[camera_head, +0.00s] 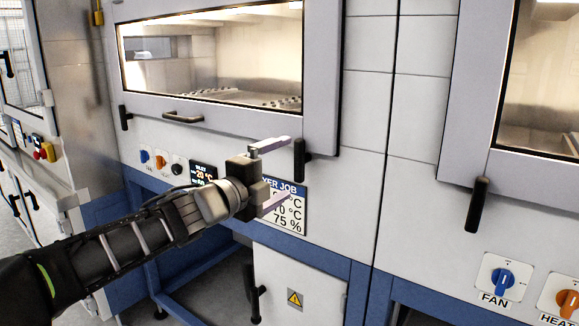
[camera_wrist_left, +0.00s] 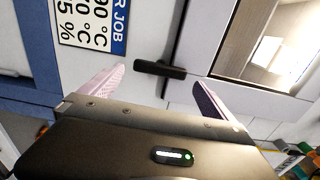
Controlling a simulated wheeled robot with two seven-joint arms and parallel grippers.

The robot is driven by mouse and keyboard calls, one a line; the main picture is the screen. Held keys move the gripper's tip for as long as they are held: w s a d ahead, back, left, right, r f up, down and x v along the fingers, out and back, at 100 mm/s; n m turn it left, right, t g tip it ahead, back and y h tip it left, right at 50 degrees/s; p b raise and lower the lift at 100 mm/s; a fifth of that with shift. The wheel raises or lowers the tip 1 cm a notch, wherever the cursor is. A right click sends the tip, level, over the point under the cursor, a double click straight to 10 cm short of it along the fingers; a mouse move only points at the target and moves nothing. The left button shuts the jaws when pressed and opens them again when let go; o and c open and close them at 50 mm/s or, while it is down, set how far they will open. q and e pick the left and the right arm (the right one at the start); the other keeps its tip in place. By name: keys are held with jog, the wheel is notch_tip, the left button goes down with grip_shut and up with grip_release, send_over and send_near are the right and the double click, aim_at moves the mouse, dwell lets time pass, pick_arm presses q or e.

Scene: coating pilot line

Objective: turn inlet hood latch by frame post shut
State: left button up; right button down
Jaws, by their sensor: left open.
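The inlet hood (camera_head: 222,105) is a light grey framed door with a window. A black bar latch (camera_head: 299,160) hangs upright at its lower right corner; another black latch (camera_head: 124,118) hangs upright at its lower left. My left gripper (camera_head: 288,168) is open, with its pale fingers one above the other just left of the right-hand latch. In the left wrist view that latch (camera_wrist_left: 160,70) shows between and beyond the two open fingers (camera_wrist_left: 158,84), with nothing held. I cannot see contact. My right gripper is not in view.
A bar handle (camera_head: 183,117) sits on the hood's lower edge.

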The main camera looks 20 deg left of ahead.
pick_arm(q)
jog(key=v, duration=0.3)
jog(key=shift+s+a, duration=0.1)
jog(key=shift+s, duration=0.1)
jog(key=s+d+f+n+g+y+p, duration=0.1)
jog(key=d+f+n+g+p, duration=0.15)
jog(key=f+n, duration=1)
jog(key=s+d+f+n+g+y+p, duration=0.15)
jog(key=d+f+n+g, duration=0.3)
jog(key=f, duration=1.55)
jog(key=s+d+f+n+g+p, duration=0.35)
jog(key=s+f+n, duration=0.25)
jog(key=s+f, duration=0.85)
jog(key=s+d+f+g+p, duration=0.1)
jog(key=s+f, duration=0.3)
jog(key=s, duration=0.4)
jog(key=s+d+f+n+g+p, duration=0.1)
jog(key=s+f+g, duration=0.3)
jog(key=s, duration=0.4)
jog(key=shift+d+f+p, duration=0.2)
jog(key=shift+d+p, duration=0.35)
jog(key=shift+p, duration=0.15)
